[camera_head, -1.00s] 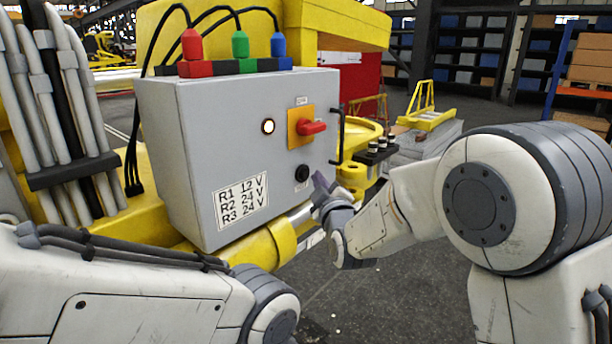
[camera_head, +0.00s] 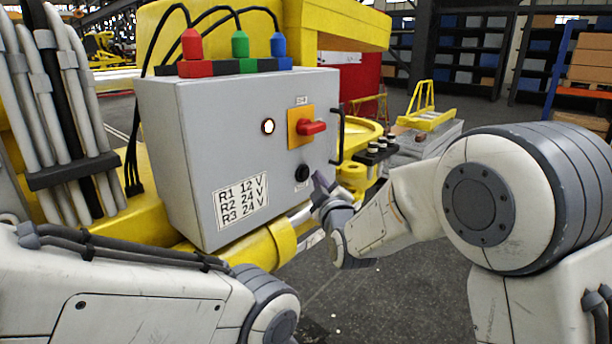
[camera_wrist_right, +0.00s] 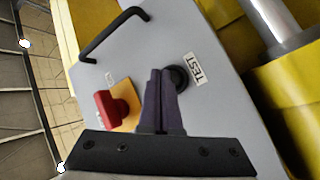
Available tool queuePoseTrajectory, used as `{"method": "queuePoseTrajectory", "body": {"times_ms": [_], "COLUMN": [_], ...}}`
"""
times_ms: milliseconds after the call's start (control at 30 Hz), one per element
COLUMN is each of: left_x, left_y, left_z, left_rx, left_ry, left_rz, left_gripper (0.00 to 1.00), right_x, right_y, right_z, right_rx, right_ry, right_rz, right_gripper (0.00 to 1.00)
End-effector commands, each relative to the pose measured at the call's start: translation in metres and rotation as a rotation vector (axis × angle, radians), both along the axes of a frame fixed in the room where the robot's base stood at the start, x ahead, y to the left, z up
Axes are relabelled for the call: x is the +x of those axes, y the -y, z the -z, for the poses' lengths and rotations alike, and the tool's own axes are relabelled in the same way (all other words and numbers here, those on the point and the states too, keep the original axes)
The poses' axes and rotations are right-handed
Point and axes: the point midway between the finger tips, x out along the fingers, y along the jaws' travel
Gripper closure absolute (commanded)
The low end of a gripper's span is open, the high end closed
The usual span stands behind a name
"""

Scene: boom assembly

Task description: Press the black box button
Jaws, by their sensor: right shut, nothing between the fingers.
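The black round button (camera_head: 302,173) is on the front of a grey control box (camera_head: 240,140), below a red rotary switch (camera_head: 312,127) on a yellow plate. In the right wrist view the button (camera_wrist_right: 178,77) sits beside a TEST label (camera_wrist_right: 197,74). My right gripper (camera_head: 319,181) is shut and empty, its dark fingertips close to the button, just right of it in the head view. In the wrist view the fingertips (camera_wrist_right: 160,72) overlap the button's edge; whether they touch it I cannot tell. My left arm shows at lower left, but its gripper is not visible.
A round lamp (camera_head: 268,126) glows pale on the box front. A black handle (camera_head: 338,135) stands out at the box's right edge. Red, green and blue cable plugs (camera_head: 240,46) rise from the top. A yellow tube (camera_head: 272,245) runs below the box.

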Motion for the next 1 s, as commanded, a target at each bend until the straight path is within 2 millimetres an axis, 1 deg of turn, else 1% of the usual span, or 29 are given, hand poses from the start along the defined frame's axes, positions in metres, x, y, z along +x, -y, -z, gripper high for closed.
{"method": "queuePoseTrajectory", "body": {"times_ms": [233,1000], "left_x": [0.0,0.0], "left_y": [0.0,0.0001], "left_z": [0.0044,0.0047], "left_rx": [0.0,0.0], "left_ry": [0.0,0.0], "left_rz": [0.0,0.0], "left_gripper": [1.0,1.0], "right_x": [0.0042,0.0073], "right_y": [-0.0067,-0.0102], "right_z": [0.0006,0.0002], "right_rx": [-0.001,0.0], "right_ry": [0.001,0.0], "right_rz": [-0.001,0.0], "right_gripper": [1.0,1.0]}}
